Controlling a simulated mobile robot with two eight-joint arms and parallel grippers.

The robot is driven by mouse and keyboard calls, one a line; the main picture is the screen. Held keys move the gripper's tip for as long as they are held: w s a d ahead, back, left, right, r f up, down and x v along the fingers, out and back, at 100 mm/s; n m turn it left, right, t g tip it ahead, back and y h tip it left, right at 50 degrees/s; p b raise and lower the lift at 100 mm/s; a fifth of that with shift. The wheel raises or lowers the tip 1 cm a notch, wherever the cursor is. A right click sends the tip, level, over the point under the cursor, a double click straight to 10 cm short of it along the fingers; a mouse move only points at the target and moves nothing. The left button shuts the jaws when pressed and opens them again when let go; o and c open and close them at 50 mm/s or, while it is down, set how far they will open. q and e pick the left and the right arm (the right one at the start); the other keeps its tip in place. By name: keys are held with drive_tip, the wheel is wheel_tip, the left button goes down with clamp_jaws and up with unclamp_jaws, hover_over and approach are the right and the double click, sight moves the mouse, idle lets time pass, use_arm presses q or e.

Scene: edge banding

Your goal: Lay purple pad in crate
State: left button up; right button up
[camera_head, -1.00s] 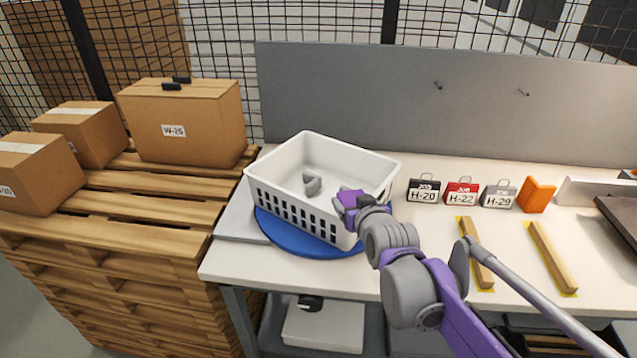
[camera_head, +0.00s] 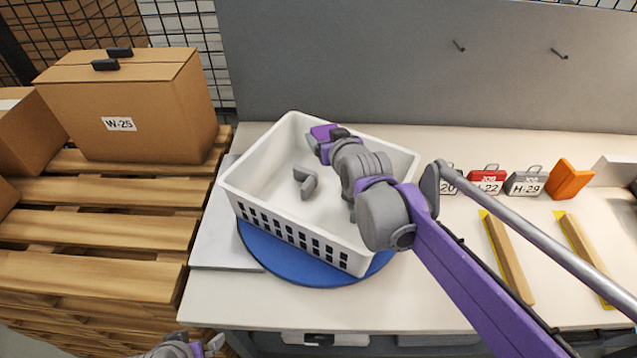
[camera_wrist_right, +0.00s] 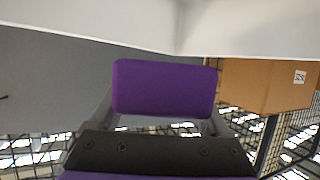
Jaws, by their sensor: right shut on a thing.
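The white crate (camera_head: 240,192) stands on a round blue disc (camera_head: 290,268) on the bench. A grey bracket-like piece (camera_head: 305,182) lies inside it. My right gripper (camera_head: 325,142) reaches over the crate near its back wall and is shut on the purple pad (camera_head: 321,131). In the right wrist view the pad (camera_wrist_right: 165,87) sits between the two fingers, with pale surfaces above it. Whether the pad is below the crate's rim cannot be told. My right arm hides the crate's right part. Part of my left arm's end (camera_head: 180,346) shows at the bottom left; its jaws are unclear.
Job tags (camera_head: 486,180), an orange piece (camera_head: 571,179) and wooden strips (camera_head: 508,255) lie to the right of the crate. A grey panel (camera_head: 400,75) stands behind the bench. Cardboard boxes (camera_head: 150,115) sit on a pallet stack (camera_head: 95,228) at left.

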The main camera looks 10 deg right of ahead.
drive_tip(key=shift+s+f+b, duration=0.1)
drive_tip(key=shift+f+b, duration=0.6)
drive_tip(key=shift+f, duration=4.1)
drive_tip(key=shift+f+b, duration=0.3)
drive_tip(key=shift+f, duration=0.15)
drive_tip(key=o, duration=1.2)
drive_tip(key=shift+c, duration=0.2)
drive_tip(key=shift+r, duration=0.1)
drive_tip(key=shift+r+p, duration=0.3)
drive_tip(key=shift+r, duration=0.05)
drive_tip(key=v, duration=0.7)
drive_tip(key=shift+s+p, duration=0.3)
drive_tip(key=shift+p, duration=0.1)
